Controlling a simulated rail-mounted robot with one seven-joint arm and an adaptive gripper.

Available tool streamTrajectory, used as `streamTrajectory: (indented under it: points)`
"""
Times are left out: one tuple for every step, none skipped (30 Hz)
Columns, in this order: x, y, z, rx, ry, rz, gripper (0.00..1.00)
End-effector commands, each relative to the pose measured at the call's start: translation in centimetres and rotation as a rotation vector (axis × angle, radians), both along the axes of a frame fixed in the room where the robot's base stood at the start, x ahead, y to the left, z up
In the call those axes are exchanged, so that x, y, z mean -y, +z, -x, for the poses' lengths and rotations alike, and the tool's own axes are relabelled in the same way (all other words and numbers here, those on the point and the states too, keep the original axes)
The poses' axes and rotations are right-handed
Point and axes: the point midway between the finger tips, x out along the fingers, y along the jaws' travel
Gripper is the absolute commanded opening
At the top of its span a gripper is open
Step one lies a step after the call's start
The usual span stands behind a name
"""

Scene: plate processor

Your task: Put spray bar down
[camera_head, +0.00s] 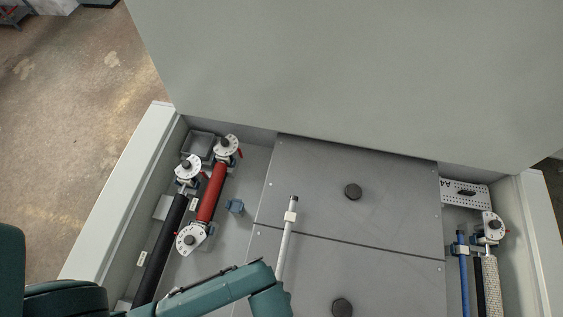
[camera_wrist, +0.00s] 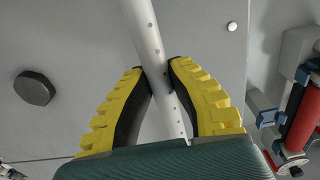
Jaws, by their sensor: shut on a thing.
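The spray bar (camera_head: 287,238) is a thin light-grey tube with a dark tip and a pale block near its far end. In the wrist view the spray bar (camera_wrist: 144,30) shows a row of small holes. My gripper (camera_wrist: 159,73), with yellow fingers and dark pads, is shut on it. In the head view the bar stands out from my green arm, in front of the grey cover plates (camera_head: 325,190). Its lower end is hidden by my arm. I cannot tell its height above the plates.
At left lie a red roller (camera_head: 211,192) and a black roller (camera_head: 166,246) with round end plates. At right are a blue bar (camera_head: 463,268) and a textured roller (camera_head: 492,285).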

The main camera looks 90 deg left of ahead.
Motion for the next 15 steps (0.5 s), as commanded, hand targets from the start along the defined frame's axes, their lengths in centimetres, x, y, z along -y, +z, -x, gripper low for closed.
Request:
streamTrajectory:
  points:
    - [0.0,-0.7,-0.1,0.001,0.000,0.000,0.00]
    - [0.0,-1.0,-0.1,0.001,0.001,0.000,0.00]
    - [0.0,-1.6,-0.1,0.002,0.001,0.000,0.00]
    - [0.0,-2.1,-0.1,0.001,0.001,0.000,0.00]
    - [0.0,-2.7,0.0,0.000,0.001,0.001,0.00]
    - [0.0,-3.4,0.0,0.000,0.001,0.000,0.00]
    - [0.0,-3.9,-0.1,0.001,0.001,0.000,0.00]
    - [0.0,-4.3,-0.1,0.001,0.001,0.000,0.00]
    - [0.0,-4.8,-0.1,0.001,0.001,0.000,0.00]
    - [-0.1,-4.9,-0.1,0.003,0.001,0.000,0.00]
    - [-0.1,-5.0,-0.1,0.003,0.001,-0.001,0.00]
    - [-0.1,-5.0,-0.1,0.004,0.001,-0.001,0.00]
    - [-0.1,-5.0,-0.1,0.004,0.002,-0.001,0.00]
    - [-0.1,-5.0,-0.1,0.004,0.002,-0.001,0.00]
    - [-0.1,-5.0,-0.1,0.004,0.002,-0.001,0.00]
